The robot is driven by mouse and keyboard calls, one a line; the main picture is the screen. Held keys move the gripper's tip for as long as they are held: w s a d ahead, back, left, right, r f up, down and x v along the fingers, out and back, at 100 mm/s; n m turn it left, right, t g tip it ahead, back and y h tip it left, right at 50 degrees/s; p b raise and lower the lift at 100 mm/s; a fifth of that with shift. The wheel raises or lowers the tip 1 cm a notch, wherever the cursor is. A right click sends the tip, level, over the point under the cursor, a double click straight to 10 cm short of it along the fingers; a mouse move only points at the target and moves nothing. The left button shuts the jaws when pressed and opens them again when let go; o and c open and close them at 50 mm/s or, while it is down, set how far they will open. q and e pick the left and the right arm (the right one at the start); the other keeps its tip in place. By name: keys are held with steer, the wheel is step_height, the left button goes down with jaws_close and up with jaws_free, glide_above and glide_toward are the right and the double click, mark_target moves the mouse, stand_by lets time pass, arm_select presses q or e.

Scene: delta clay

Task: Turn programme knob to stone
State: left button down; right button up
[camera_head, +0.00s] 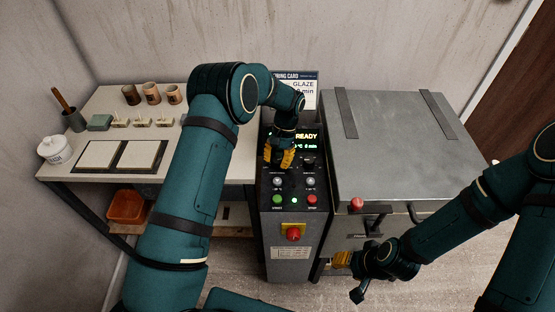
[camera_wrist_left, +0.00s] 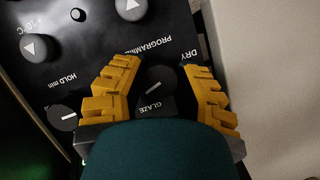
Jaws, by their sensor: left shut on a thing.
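The programme knob (camera_wrist_left: 155,88) is a dark round knob with a white pointer line, on the black control panel (camera_head: 265,188). In the left wrist view the panel's print is upside down; "PROGRAMME", "DRY" and "GLAZE" are legible around the knob, and no stone label can be read. My left gripper (camera_head: 279,157) is at the panel just below the display. Its yellow fingers (camera_wrist_left: 157,92) are shut on the knob, one on each side. My right gripper (camera_head: 343,260) hangs low in front of the kiln, away from the panel; its jaw opening is unclear.
The display (camera_head: 307,136) reads "READY". A firing card (camera_head: 301,85) behind it shows "GLAZE". Other knobs (camera_wrist_left: 35,47), a green button (camera_head: 277,199), a red button (camera_head: 312,199) and a red stop button (camera_head: 293,234) are nearby. The metal kiln (camera_head: 395,140) stands right, a worktable (camera_head: 205,150) left.

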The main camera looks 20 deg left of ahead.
arm_select(q)
steer(key=shift+s+f+m+y, duration=0.1)
steer(key=shift+m+y, duration=0.15)
steer(key=shift+m, duration=0.55)
steer(key=shift+s+f+m+y, duration=0.1)
steer(key=shift+m+y, duration=0.15)
steer(key=shift+m, duration=0.55)
steer(key=c, duration=0.6)
jaws_free()
steer(key=shift+c, duration=0.2)
steer(key=shift+w+r, duration=0.1)
steer(key=shift+r, duration=0.05)
steer(key=v, duration=1.2)
steer(key=shift+s, duration=0.25)
steer(key=shift+d, duration=0.15)
